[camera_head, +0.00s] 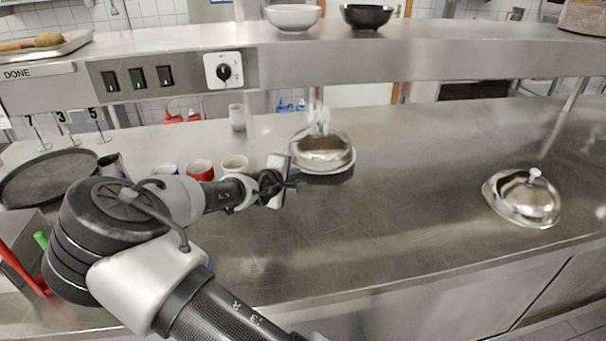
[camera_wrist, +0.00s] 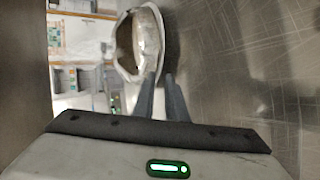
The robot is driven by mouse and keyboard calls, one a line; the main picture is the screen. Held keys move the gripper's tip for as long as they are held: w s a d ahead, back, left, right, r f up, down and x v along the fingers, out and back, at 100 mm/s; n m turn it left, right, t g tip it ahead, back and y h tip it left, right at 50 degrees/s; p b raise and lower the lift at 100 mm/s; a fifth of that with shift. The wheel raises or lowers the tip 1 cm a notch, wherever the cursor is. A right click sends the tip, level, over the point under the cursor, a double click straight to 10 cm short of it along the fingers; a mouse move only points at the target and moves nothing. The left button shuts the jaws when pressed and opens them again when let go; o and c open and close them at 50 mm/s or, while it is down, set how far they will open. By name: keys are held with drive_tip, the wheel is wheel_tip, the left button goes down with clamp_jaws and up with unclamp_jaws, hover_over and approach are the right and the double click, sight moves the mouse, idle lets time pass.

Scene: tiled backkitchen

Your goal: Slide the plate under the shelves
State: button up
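A pale plate (camera_head: 335,170) with a shiny metal dome cover (camera_head: 322,145) on it stands on the steel counter, just in front of the overhead shelf (camera_head: 400,62). A second metal dome (camera_head: 525,195) sits on the counter at the right; whether a plate lies beneath it is unclear. My gripper (camera_head: 298,186) is low over the counter at the near left side of the first plate.
Several cups (camera_head: 200,169) stand left of the plate, behind my arm. A dark round tray (camera_head: 50,177) lies at the far left. A white cup (camera_head: 237,117) stands under the shelf. Bowls (camera_head: 292,17) sit on the shelf. The counter between the two domes is clear.

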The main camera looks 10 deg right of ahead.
sight(307, 171)
drive_tip(key=b+x, duration=0.1)
drive_tip(key=x, duration=1)
drive_tip(key=shift+w+f, duration=0.15)
drive_tip(key=shift+f, duration=0.05)
drive_tip(key=shift+d, duration=0.1)
drive_tip(key=shift+c, duration=0.5)
clamp_jaws()
idle(0.4)
